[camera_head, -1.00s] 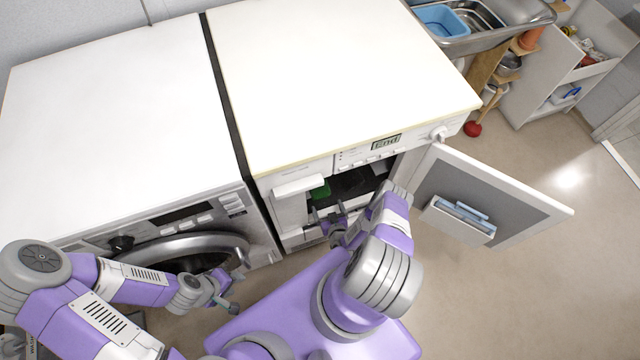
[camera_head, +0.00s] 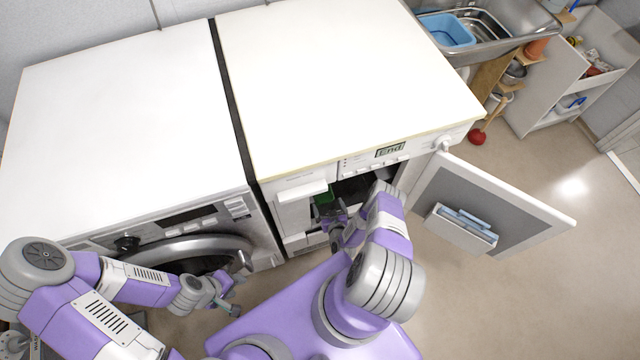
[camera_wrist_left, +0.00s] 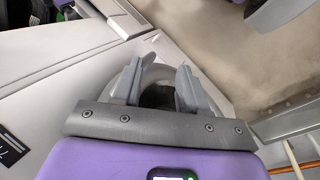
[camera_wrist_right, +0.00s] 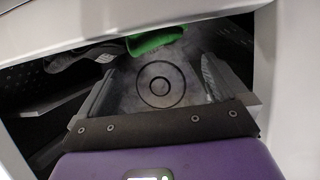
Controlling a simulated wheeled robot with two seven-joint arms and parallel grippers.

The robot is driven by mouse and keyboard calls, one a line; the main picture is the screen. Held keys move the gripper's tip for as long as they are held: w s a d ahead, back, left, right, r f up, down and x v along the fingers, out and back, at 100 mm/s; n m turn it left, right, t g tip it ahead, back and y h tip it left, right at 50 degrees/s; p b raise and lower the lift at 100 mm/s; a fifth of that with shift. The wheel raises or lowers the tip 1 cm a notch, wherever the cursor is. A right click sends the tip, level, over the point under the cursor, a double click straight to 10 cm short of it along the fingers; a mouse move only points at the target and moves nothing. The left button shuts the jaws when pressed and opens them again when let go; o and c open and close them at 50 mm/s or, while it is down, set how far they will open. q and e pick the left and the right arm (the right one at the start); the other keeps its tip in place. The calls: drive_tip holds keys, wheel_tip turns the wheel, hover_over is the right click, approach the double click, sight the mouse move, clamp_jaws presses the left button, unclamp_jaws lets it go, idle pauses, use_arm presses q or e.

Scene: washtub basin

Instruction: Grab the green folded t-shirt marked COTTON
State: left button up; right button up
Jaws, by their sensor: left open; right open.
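A green item (camera_head: 323,199) shows as a small patch inside the opening of the right-hand machine. It also shows in the right wrist view (camera_wrist_right: 155,40), at the top of the opening and beyond my fingertips. Most of it is hidden and no COTTON marking is legible. My right gripper (camera_head: 337,214) is open at the machine's opening. In the right wrist view its fingers (camera_wrist_right: 155,85) are spread and apart from the green item. My left gripper (camera_head: 235,294) is open and empty in front of the left-hand machine (camera_head: 100,130).
The right-hand machine (camera_head: 340,80) has its door (camera_head: 490,205) swung open to the right, with a holder (camera_head: 460,228) on it. Grey and white cloth (camera_wrist_right: 85,58) lies left of the green item. A grey surface with a ring mark (camera_wrist_right: 162,98) shows between my right fingers.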

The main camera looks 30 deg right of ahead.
sight(324, 196)
drive_tip(key=b+x, duration=0.1)
drive_tip(key=x, duration=0.1)
drive_tip(key=b+x, duration=0.1)
drive_tip(key=x, duration=0.1)
drive_tip(key=b+x, duration=0.2)
drive_tip(key=x, duration=0.1)
drive_tip(key=shift+s+f, duration=0.1)
drive_tip(key=shift+f, duration=0.25)
drive_tip(key=shift+w+d, duration=0.1)
drive_tip(key=shift+w, duration=0.3)
drive_tip(key=c, duration=0.9)
